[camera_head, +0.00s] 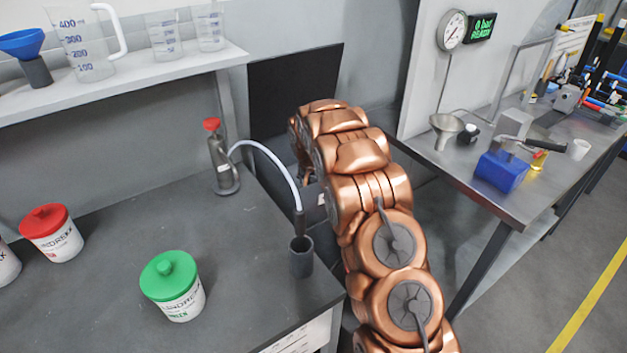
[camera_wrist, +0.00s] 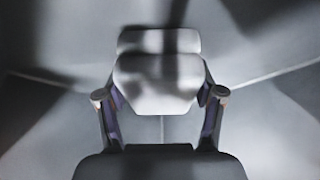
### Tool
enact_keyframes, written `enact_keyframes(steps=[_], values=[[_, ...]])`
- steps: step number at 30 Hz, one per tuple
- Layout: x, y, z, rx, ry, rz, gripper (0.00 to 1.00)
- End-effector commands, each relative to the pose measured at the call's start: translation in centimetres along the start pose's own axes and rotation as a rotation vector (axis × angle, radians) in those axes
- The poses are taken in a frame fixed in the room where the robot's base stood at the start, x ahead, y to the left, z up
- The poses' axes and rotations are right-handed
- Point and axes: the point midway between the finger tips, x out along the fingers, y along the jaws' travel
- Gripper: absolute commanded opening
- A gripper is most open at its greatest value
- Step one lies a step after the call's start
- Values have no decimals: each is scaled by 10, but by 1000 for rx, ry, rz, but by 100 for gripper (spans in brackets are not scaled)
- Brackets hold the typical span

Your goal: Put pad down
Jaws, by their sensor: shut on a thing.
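In the wrist view, my gripper (camera_wrist: 161,96) is shut on a pale grey pad (camera_wrist: 156,82), with one finger at each side of it. The pad has a wide lower part and a narrower strip above it. Blurred shadows lie over it and over the grey surfaces behind. I cannot tell whether the pad touches anything behind it. In the head view, my copper arm reaches away between the two benches and hides my gripper and most or all of the pad.
The left bench (camera_head: 105,270) holds a green-lidded tub (camera_head: 172,287), a red-lidded tub (camera_head: 52,234), a red-capped bottle (camera_head: 222,160) and a dark cup (camera_head: 301,258) with a hose. The right bench (camera_head: 470,185) carries a funnel (camera_head: 446,129) and a blue block (camera_head: 501,171).

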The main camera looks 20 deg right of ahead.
Motion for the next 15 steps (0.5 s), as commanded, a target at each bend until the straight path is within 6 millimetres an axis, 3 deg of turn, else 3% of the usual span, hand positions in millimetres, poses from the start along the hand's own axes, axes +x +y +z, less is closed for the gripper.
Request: enact_keyframes(steps=[2, 3, 10, 15], values=[[3, 0, 2, 0, 0, 0, 33], [3, 0, 2, 0, 0, 0, 68], [2, 0, 1, 0, -1, 0, 92], [2, 0, 1, 0, -1, 1, 93]])
